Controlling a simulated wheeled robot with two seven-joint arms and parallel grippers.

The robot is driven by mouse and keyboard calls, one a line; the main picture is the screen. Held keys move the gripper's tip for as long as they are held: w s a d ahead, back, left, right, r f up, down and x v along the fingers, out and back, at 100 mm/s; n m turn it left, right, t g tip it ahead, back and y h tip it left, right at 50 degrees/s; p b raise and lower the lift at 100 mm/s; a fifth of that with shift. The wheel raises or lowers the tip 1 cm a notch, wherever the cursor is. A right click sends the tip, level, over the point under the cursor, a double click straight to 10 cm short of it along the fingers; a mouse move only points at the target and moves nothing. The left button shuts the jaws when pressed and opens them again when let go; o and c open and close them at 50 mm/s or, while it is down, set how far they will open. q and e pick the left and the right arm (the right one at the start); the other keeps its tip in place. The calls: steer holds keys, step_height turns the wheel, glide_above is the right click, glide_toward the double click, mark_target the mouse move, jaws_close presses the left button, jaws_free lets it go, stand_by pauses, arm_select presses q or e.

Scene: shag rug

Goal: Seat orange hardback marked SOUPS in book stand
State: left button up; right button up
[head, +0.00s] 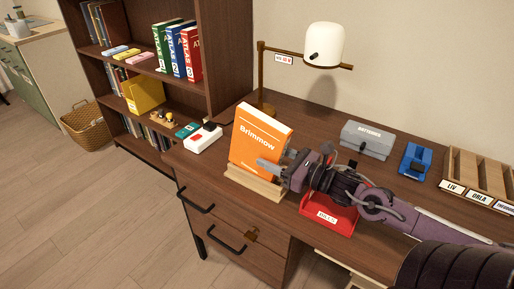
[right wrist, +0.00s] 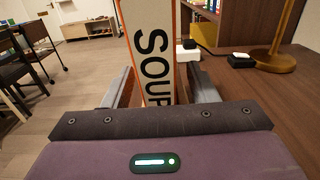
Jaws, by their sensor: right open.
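The orange hardback (head: 262,135), with "Brimmow" on its cover, stands leaning back slightly in the wooden book stand (head: 252,184) on the desk. In the right wrist view its white spine (right wrist: 153,50) shows large black letters reading "SOUP", the rest hidden below. My right gripper (head: 277,164) is at the book's right side, low near the stand. It is open, with one finger in front of the cover and the other behind it. In the right wrist view the fingers (right wrist: 163,88) flank the spine, with a gap visible on the right. My left gripper is out of view.
A red tray (head: 318,218) sits under my right forearm. A lamp (head: 323,45), a grey box (head: 367,140), a blue object (head: 415,160) and a labelled wooden sorter (head: 477,182) stand behind. A white device (head: 203,138) is left of the stand. A bookcase (head: 225,60) adjoins the desk.

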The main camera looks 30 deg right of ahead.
steer(key=shift+x, duration=1.45)
steer(key=shift+f, duration=0.1)
steer(key=shift+c, duration=0.4)
jaws_close()
